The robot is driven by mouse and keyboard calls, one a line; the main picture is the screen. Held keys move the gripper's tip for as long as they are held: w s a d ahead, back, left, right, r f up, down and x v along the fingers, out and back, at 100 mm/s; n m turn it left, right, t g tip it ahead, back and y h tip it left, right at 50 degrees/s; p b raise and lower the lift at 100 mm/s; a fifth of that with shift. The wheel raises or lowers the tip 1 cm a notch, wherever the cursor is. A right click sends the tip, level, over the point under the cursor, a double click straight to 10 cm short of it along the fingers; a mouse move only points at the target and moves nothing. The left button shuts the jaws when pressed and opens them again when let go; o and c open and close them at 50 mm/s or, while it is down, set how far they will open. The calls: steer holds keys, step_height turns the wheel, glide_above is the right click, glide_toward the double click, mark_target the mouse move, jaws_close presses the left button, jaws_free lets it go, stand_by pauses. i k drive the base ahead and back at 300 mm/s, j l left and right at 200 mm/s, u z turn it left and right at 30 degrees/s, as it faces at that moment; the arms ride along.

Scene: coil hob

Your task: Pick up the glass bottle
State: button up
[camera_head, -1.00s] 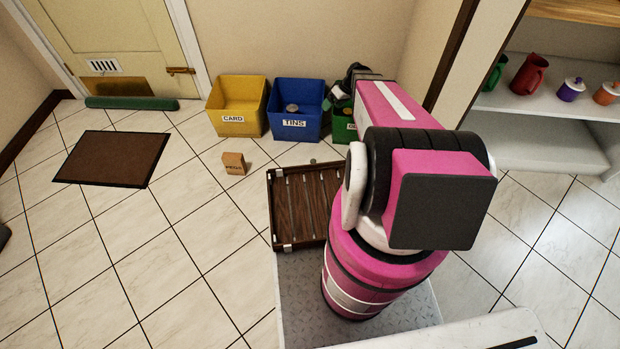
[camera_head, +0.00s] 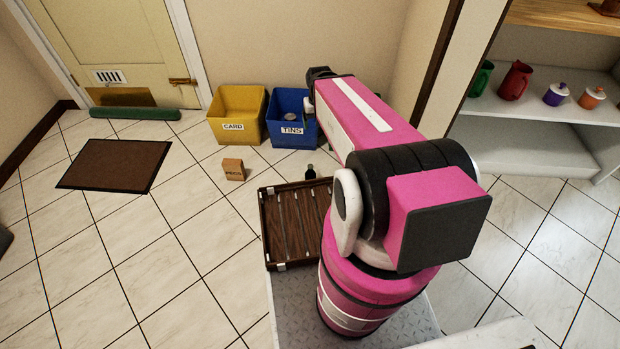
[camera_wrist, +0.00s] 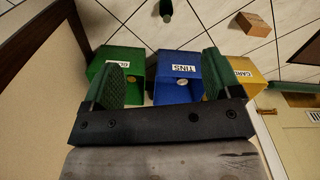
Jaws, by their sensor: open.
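The glass bottle appears as a small dark green shape (camera_head: 311,172) on the tiled floor, just beyond the far edge of the wooden tray. It is partly cut off at the top of the wrist view (camera_wrist: 166,9), where it also looks green. My gripper (camera_wrist: 162,64) is open, its two green-padded fingers wide apart with nothing between them. The bottle is apart from the fingers. In the head view my pink arm hides the gripper.
A yellow CARD bin (camera_head: 237,114), a blue TINS bin (camera_head: 291,119) and a green bin (camera_wrist: 108,62) stand in a row by the wall. Shelves (camera_head: 545,125) with mugs stand right.

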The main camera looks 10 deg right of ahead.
mark_target(310, 173)
steer(key=j+z, duration=0.1)
steer(key=z, duration=0.8)
steer(key=j+z, duration=0.3)
steer(key=k+j+z, duration=0.15)
steer(key=j+z, duration=0.15)
steer(key=k+j+z, duration=0.15)
steer(key=j+z, duration=0.2)
steer(key=k+j+z, duration=0.15)
steer(key=j+z, duration=0.15)
steer(key=k+j, duration=0.3)
steer(key=j, duration=0.2)
steer(key=k+j+z, duration=0.1)
steer(key=k+j, duration=0.2)
steer(key=j, duration=0.15)
